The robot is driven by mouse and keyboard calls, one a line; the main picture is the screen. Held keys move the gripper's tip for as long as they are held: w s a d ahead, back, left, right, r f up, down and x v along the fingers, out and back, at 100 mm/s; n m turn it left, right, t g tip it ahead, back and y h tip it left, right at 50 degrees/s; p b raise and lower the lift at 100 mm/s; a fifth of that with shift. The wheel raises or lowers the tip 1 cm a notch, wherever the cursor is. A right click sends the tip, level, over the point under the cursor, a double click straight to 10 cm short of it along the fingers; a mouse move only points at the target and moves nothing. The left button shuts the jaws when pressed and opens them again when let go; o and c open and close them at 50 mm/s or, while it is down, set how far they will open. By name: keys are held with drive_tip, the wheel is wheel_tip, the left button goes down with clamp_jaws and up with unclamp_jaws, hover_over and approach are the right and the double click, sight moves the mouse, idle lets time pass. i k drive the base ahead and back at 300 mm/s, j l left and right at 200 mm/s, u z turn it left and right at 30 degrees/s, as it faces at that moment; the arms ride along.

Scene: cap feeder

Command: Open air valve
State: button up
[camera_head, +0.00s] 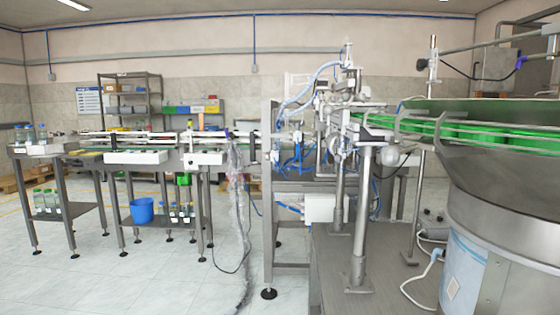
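I cannot make out the air valve for certain; its parts are too small at this distance. The capping machine (345,110) stands right of the middle on a steel frame, with pale and blue air hoses (298,158) around it. A white box (320,208) is mounted low on this frame. The cap feeder bowl (500,170) is a large round steel drum at the right. A chute of green caps (430,127) joins the bowl and the machine. My gripper is not in view.
A conveyor line with steel tables (60,152) runs to the left, with bottles and a blue bucket (142,211) on lower shelves. A plastic-wrapped post (238,215) and loose cables stand near the frame. Tiled floor (130,280) is clear at the front left.

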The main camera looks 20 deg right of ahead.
sight(338, 158)
drive_tip(key=i+j+u, duration=0.4)
drive_tip(key=j, duration=0.2)
drive_tip(key=i+j+u, duration=0.85)
drive_tip(key=i+z, duration=0.2)
drive_tip(key=i, duration=0.4)
drive_tip(key=i+j+z, duration=0.15)
drive_tip(key=i, duration=0.45)
drive_tip(key=i+l+z, duration=0.15)
drive_tip(key=i+z, duration=0.15)
drive_tip(key=z, duration=0.15)
drive_tip(key=i+z, duration=0.65)
drive_tip(key=z, duration=0.2)
drive_tip(key=i+j+z, duration=0.2)
drive_tip(key=z, duration=0.25)
drive_tip(key=i+l+z, duration=0.1)
drive_tip(key=i+z, duration=0.25)
drive_tip(key=i, duration=0.15)
drive_tip(key=i+z, duration=0.3)
drive_tip(key=i, duration=0.2)
